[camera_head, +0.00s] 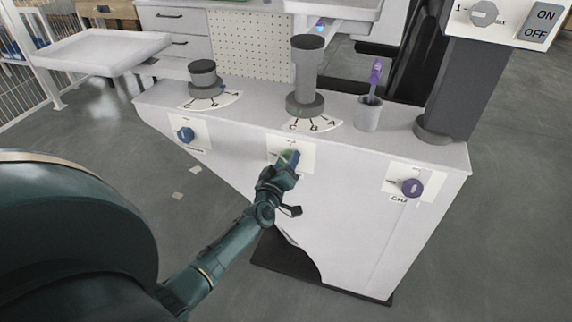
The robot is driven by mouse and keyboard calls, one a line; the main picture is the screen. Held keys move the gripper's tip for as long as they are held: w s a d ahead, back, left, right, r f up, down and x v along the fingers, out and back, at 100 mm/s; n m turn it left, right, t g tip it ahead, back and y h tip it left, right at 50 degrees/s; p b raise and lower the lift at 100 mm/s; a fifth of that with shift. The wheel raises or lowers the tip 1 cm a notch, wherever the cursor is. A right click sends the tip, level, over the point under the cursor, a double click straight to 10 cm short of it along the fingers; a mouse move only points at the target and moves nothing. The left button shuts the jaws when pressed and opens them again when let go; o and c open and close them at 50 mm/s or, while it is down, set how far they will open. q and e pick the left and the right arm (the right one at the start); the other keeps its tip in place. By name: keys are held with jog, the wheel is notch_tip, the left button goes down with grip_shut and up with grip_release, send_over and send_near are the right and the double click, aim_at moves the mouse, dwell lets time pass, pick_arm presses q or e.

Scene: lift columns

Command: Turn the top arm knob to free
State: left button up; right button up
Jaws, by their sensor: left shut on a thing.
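A white console (340,225) carries three knob plates on its front face. The middle plate (305,151) has a knob (294,155) mostly hidden by my left gripper (288,163). The gripper is shut on this knob, and its arm reaches up from the lower left. A blue knob (186,135) is on the left plate, and a purple knob (411,187) is on the right plate. The label text is too small to tell which is the top arm knob. My right gripper is not in view.
On the console top stand a short dark-capped column (203,75), a taller grey column (307,70), a cup (368,114) with a purple-handled tool (376,72), and a thick dark column (463,85). An ON/OFF panel (541,22) is at upper right.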

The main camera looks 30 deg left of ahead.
pick_arm(q)
jog(key=shift+n+b, duration=1.25)
jog(key=shift+n, duration=3.45)
jog(key=o, duration=1)
jog(key=shift+c, duration=0.2)
jog(key=v, duration=1.3)
jog(key=shift+p, duration=0.35)
jog(key=shift+s+f, duration=0.1)
jog(key=shift+s, duration=0.05)
